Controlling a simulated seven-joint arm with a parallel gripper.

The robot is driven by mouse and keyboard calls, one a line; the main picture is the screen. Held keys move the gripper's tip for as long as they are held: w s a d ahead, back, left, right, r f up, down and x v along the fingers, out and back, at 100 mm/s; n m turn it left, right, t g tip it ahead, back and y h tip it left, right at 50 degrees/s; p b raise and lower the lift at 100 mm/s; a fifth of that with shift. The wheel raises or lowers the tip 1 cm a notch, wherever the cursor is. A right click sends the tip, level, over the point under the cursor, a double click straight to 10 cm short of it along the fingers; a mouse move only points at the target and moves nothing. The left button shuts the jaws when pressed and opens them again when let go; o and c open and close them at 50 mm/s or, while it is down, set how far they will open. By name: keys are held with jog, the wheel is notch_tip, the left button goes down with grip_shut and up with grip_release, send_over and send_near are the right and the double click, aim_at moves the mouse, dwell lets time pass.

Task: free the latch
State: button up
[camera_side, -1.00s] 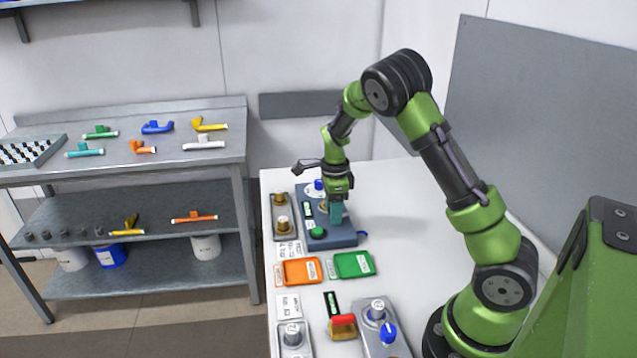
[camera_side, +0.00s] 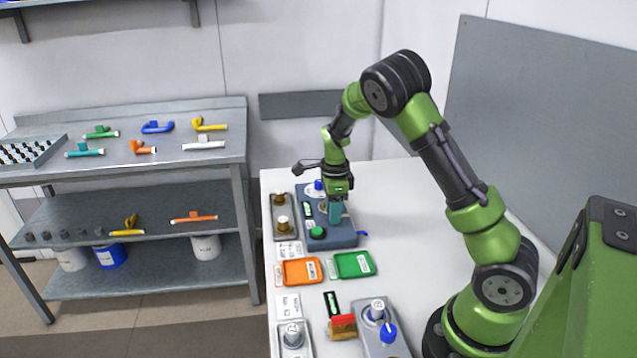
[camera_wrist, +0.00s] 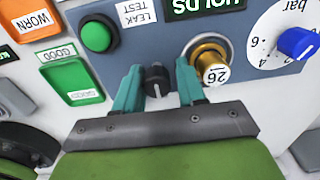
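My gripper (camera_side: 335,219) points down over the blue-grey test block (camera_side: 343,240) on the bench. In the wrist view its two teal fingers (camera_wrist: 158,68) stand on either side of a small black knob (camera_wrist: 156,82) with a white line. Narrow gaps show between the knob and the fingers, so the gripper looks open around it. A brass fitting (camera_wrist: 211,66) marked 26 is just right of the right finger. A green button (camera_wrist: 96,36) and a "LEAK TEST" label (camera_wrist: 136,12) are to the left. No part is marked as the latch.
A gauge dial (camera_wrist: 268,35) with a blue knob (camera_wrist: 297,43) is at the block's right in the wrist view. Orange (camera_side: 302,271) and green (camera_side: 353,265) trays lie in front of the block. A second fixture (camera_side: 384,340) stands nearer. The bench's right side is clear.

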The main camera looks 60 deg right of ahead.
jog(key=shift+s+a+f, duration=0.2)
jog(key=shift+a+f, duration=0.1)
jog(key=shift+f, duration=0.1)
jog(key=shift+w+d+r, duration=0.1)
jog(key=shift+r, duration=1.5)
jog(key=shift+d+r, duration=0.1)
jog(key=shift+r, duration=1.5)
